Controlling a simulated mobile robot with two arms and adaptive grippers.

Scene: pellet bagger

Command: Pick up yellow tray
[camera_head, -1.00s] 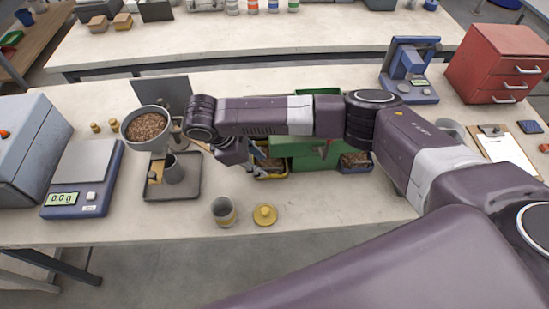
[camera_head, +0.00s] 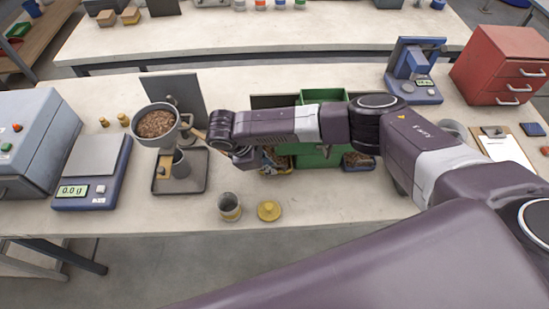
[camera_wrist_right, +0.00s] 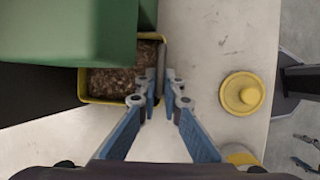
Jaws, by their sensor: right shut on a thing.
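The yellow tray (camera_wrist_right: 105,102) holds brown pellets and sits at the foot of the green machine in the right wrist view. Its far part is hidden under the green body. My right gripper (camera_wrist_right: 160,88) is shut on the tray's right-hand wall, with its fingers on either side of it. In the head view, my right arm comes in from the right and hides much of the tray. The right gripper there (camera_head: 243,160) is mostly hidden behind the wrist. My left gripper is not in view.
A pellet-filled pan (camera_head: 156,123) and a scale (camera_head: 92,170) are left.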

